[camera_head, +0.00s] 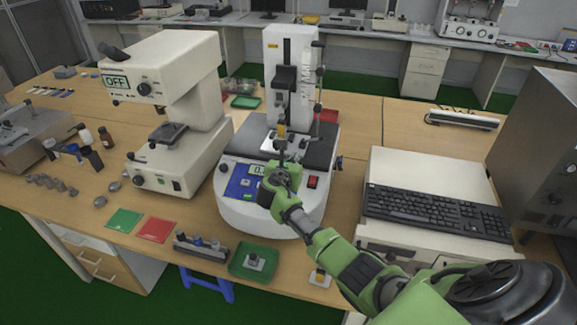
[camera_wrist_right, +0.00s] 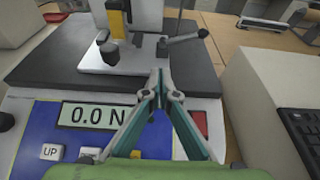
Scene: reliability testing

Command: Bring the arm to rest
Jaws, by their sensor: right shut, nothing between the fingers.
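My right arm comes in from the lower right in the head view, and its gripper (camera_head: 284,178) is over the front of the white test stand (camera_head: 270,215). In the right wrist view the right gripper (camera_wrist_right: 160,78) is shut, its fingertips together with nothing between them. Behind the tips stand the stand's dark platform (camera_wrist_right: 215,70) and a silver plate (camera_wrist_right: 125,50) with a lever. My left gripper is in neither view.
A white microscope-like machine (camera_head: 175,75) marked OFF stands at left. A keyboard (camera_head: 435,212) lies on a white unit to the right of my arm. A green tray (camera_head: 240,268), a small rack (camera_head: 200,246) and red and green mats (camera_head: 156,230) lie at the front edge. Bottles (camera_head: 105,137) stand far left.

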